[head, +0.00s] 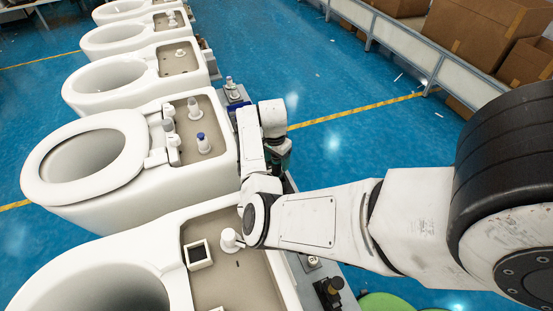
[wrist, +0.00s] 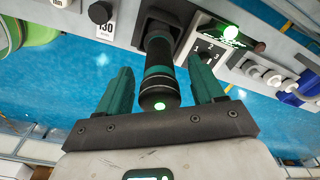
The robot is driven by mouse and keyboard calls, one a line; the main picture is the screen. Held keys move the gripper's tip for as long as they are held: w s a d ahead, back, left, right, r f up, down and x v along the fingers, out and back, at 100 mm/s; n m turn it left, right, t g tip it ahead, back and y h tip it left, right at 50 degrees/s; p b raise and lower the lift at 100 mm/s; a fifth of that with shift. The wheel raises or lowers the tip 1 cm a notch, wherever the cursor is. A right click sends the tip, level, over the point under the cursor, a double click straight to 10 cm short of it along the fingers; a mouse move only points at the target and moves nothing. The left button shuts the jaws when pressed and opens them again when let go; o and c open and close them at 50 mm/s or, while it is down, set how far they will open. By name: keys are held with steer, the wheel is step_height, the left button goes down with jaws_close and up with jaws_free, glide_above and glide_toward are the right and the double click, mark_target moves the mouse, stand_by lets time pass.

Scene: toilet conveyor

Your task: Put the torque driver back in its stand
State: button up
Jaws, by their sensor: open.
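The torque driver (wrist: 158,72), a black and teal cylinder with a green light on its near end, shows in the wrist view. Its far end reaches into a dark square holder, the stand (wrist: 178,14), on a grey panel; how deep it sits is hidden. My gripper (wrist: 160,86) is open, with one teal finger on each side of the driver. Gaps show between the fingers and the driver. In the head view my arm hides most of the gripper and the stand; only a dark teal bit shows beside the wrist.
Beside the stand are a box with a lit green button (wrist: 230,32), a black knob (wrist: 100,12) and a label. White toilets (head: 130,165) stand in a row on the left in the head view. Open blue floor (head: 340,150) and cardboard boxes (head: 480,30) lie to the right.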

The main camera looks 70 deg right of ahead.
steer(key=r, duration=1)
steer(key=shift+w+a+r, duration=0.15)
steer(key=shift+a+r, duration=0.2)
steer(key=shift+r, duration=0.05)
